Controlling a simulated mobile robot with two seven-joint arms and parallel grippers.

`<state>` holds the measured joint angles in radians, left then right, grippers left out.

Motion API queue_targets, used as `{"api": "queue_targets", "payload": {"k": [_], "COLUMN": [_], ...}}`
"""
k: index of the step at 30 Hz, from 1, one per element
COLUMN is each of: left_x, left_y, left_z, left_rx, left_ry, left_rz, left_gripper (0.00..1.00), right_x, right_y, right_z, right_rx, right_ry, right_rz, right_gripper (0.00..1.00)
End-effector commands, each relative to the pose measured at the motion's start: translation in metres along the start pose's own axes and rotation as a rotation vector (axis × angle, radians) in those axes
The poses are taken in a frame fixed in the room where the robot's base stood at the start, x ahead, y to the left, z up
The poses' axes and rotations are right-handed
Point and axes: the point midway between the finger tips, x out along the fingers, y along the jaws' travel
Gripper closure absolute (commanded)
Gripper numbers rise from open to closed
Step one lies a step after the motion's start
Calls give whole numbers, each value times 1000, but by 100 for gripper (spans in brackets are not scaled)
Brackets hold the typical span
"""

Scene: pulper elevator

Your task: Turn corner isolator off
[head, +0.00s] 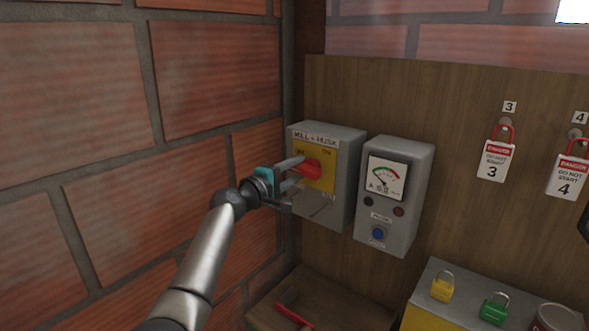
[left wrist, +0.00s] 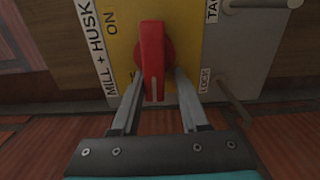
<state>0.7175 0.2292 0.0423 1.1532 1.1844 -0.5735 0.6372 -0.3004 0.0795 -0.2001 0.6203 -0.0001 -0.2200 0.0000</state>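The corner isolator is a grey box (head: 345,190) labelled MILL + HUSK, with a yellow plate (head: 328,181) and a red handle (head: 312,169). It is on the wooden board beside the brick corner. My left gripper (head: 294,171) is at the handle, coming from the left. In the left wrist view its fingers (left wrist: 157,95) are apart, one on each side of the red handle (left wrist: 152,55); a gap shows on the right side. The handle lies lengthwise between them, level across the plate in the head view. ON is readable near it; the other marking is mostly hidden. My right gripper is out of view.
A grey meter box (head: 400,220) with a blue button stands close right of the isolator. Tags 3 (head: 497,162) and 4 (head: 567,177) hang farther right. A yellow padlock (head: 442,288) and a green padlock (head: 494,309) sit below. The brick wall (head: 120,150) is close on the left.

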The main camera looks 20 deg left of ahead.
Motion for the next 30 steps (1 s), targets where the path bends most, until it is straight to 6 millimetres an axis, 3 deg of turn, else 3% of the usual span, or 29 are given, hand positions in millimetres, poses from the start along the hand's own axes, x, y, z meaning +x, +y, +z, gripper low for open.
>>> {"api": "queue_targets", "payload": {"k": [4,17,30], "left_x": [2,-2,-50], "left_y": [-1,2,2], "left_z": [6,1,1], "left_rx": [2,6,9], "left_ry": [-13,-3,-3], "left_rz": [-3,2,1], "left_gripper": [43,43,43], "right_x": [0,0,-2], "right_y": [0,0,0], "right_z": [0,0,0], "right_rx": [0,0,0], "right_ry": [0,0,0], "right_rz": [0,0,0], "right_gripper": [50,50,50]}}
